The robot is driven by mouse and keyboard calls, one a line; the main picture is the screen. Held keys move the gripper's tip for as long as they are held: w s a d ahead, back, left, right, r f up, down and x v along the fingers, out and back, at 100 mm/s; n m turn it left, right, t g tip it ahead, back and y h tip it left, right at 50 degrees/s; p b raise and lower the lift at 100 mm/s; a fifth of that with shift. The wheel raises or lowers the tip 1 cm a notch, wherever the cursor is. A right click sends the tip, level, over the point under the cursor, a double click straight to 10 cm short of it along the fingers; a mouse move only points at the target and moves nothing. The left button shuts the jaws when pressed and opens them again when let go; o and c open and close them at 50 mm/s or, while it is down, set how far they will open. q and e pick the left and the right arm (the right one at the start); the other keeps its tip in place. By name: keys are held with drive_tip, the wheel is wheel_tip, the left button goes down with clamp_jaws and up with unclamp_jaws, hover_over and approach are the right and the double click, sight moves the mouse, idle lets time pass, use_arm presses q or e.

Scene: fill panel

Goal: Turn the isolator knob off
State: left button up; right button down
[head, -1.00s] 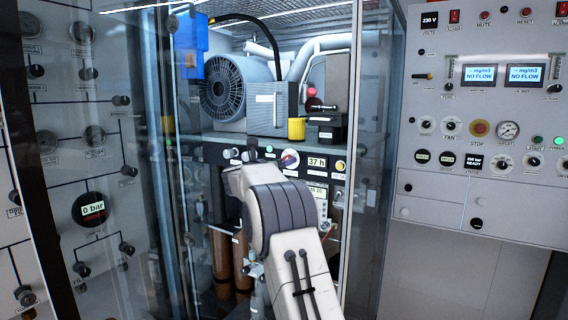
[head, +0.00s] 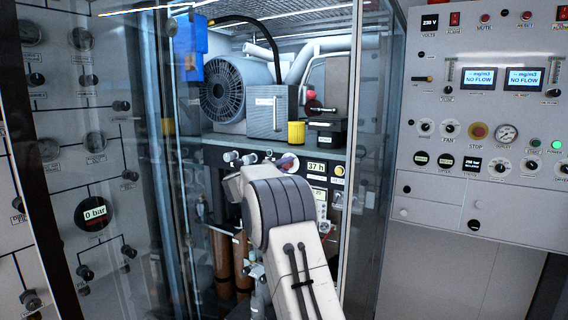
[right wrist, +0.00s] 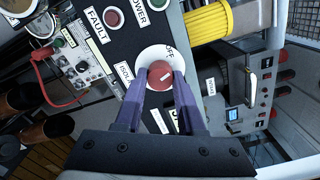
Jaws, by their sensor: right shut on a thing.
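The isolator knob (right wrist: 160,76) is a round red knob on a white disc (right wrist: 149,54) in the right wrist view. The disc carries the word OFF at its upper right, and a partly covered label sits at its left. My right gripper (right wrist: 159,82) has its two purple fingers shut on the knob, one on each side. My left gripper is in neither view.
A glass pane (head: 375,170) stands right of my arm. Red and green buttons (right wrist: 113,18) sit close to the knob. A 37 h display (head: 316,167) is beside it.

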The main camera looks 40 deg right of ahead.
drive_tip(key=n, duration=0.1)
drive_tip(key=n+p, duration=0.1)
drive_tip(key=n, duration=0.1)
drive_tip(key=n+p, duration=0.1)
drive_tip(key=shift+d+r+n, duration=0.1)
drive_tip(key=shift+r+n, duration=0.15)
drive_tip(key=shift+n, duration=0.15)
drive_tip(key=shift+p, duration=0.3)
drive_tip(key=c, duration=0.5)
unclamp_jaws()
drive_tip(key=shift+f, duration=0.1)
drive_tip(key=shift+f, duration=0.1)
drive_tip(key=b+v, duration=0.4)
drive_tip(key=v, duration=0.6)
drive_tip(key=shift+a, duration=0.3)
